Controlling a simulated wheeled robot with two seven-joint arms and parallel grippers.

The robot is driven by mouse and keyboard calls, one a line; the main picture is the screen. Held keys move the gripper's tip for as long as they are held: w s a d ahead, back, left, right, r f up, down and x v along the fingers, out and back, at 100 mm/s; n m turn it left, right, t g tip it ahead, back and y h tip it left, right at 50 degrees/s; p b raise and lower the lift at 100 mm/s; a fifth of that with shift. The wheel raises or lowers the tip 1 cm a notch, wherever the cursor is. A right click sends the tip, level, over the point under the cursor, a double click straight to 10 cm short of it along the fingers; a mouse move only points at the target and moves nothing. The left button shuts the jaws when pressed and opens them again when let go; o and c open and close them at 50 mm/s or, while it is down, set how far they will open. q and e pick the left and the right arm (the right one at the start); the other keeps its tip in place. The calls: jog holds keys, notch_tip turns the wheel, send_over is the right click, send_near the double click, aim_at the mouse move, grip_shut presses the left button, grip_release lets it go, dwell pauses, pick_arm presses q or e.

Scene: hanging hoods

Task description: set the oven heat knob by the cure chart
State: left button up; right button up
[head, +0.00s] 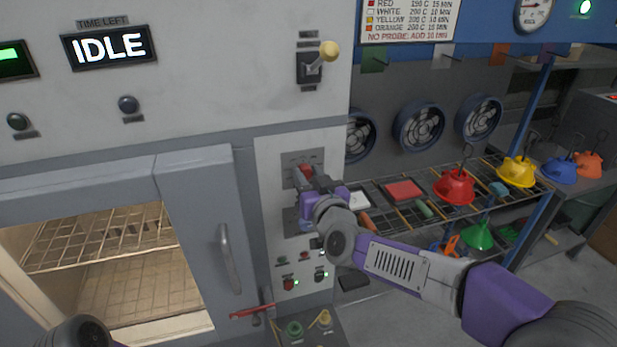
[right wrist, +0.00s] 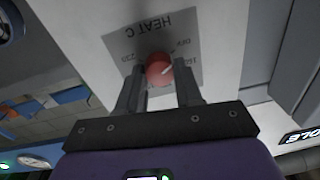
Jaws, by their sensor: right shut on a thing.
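The red heat knob (head: 305,172) is on the light panel right of the oven door, mostly covered by my right gripper (head: 312,184) in the head view. In the right wrist view the knob (right wrist: 159,68) sits between the two fingers of my right gripper (right wrist: 160,74), which is shut on it. Its plate reads "HEAT C", upside down; a pale mark shows on the knob, but its setting is too small to read. The cure chart (head: 408,20) at the top lists red, white, yellow and orange with temperatures and minutes; the figures are small. My left gripper is out of view.
The oven display (head: 108,46) reads "IDLE". The oven door (head: 200,220) is shut, with wire racks behind its window. A yellow-tipped lever (head: 328,52) is above the panel. A rack (head: 375,190) at right carries red (head: 455,187) and yellow (head: 517,172) hoods.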

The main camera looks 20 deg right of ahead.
jog(key=shift+f+m+b, duration=0.2)
jog(key=shift+m+b, duration=1.2)
jog(key=shift+b, duration=0.1)
jog(key=m+b, duration=0.2)
jog(key=m, duration=0.1)
jog(key=shift+r+m+b, duration=0.1)
jog(key=shift+m+b, duration=0.55)
jog(key=shift+m, duration=0.35)
jog(key=o, duration=1)
jog(key=s, duration=0.7)
jog(key=shift+s+d, duration=0.3)
